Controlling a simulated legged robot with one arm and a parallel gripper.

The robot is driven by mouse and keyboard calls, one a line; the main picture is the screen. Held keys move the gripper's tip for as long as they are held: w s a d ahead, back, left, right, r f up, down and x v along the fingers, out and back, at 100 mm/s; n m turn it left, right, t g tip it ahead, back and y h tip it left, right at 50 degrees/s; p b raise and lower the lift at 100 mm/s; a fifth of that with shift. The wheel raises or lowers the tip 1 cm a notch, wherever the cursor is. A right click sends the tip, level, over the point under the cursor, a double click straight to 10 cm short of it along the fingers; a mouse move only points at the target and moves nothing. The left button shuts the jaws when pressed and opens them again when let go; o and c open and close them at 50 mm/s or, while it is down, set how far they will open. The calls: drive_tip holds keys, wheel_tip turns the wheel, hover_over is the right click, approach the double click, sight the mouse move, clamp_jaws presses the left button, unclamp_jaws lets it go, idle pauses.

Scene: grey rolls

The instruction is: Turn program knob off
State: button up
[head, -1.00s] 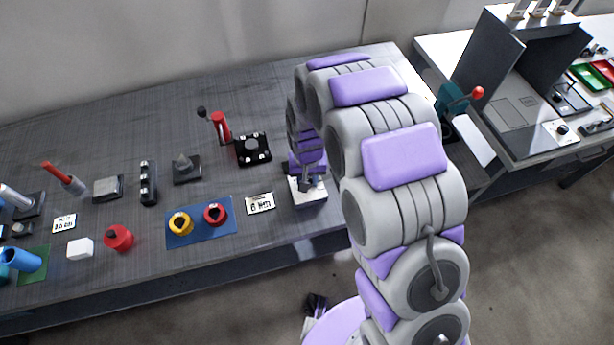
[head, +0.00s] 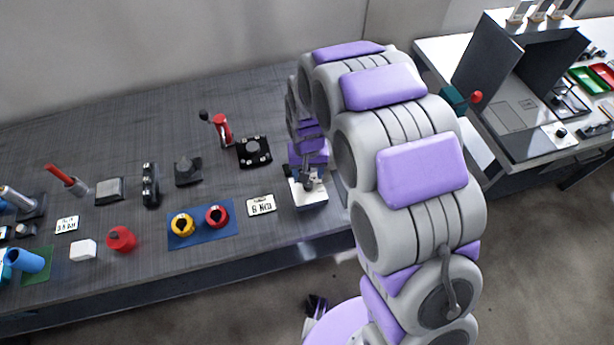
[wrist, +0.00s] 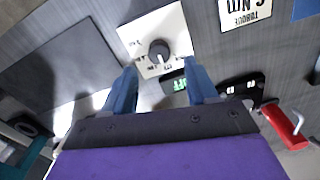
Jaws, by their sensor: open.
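The program knob (wrist: 159,50) is a dark round dial on a white panel (wrist: 178,28), with small printed marks around it, too small to read. In the head view the white panel (head: 312,201) sits at the table's front edge, right of a printed label, and my gripper hides the knob there. My gripper (wrist: 160,72) is open, its two blue fingers apart on either side of the panel's lower part. The knob lies between the lines of the fingers, just beyond their tips; I cannot tell any contact. In the head view my gripper (head: 308,178) is over the panel.
A small green-lit display (wrist: 180,85) shows between the fingers. A printed label (head: 261,206) and a blue mat (head: 203,238) with yellow and red knobs are to the left. A black box (head: 253,152) and a red lever (head: 221,128) stand behind.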

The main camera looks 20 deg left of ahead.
wheel_tip(320, 180, up, 12)
drive_tip(key=p, duration=0.2)
idle(0.4)
drive_tip(key=s+d+r+m, duration=0.1)
drive_tip(key=s+d+r, duration=0.35)
drive_tip(key=d, duration=0.45)
drive_tip(key=s+d+r+m, duration=0.1)
drive_tip(key=s+d+r, duration=0.35)
drive_tip(key=d, duration=0.45)
drive_tip(key=s+d+m+g, duration=0.1)
drive_tip(key=s+d, duration=0.3)
drive_tip(key=s, duration=0.5)
drive_tip(key=s+d+r+m, duration=0.1)
drive_tip(key=s+d, duration=0.3)
drive_tip(key=s, duration=0.4)
drive_tip(key=shift+s+d+r+g, duration=0.25)
drive_tip(key=shift+s+d+g, duration=0.1)
drive_tip(key=shift+d+g, duration=0.05)
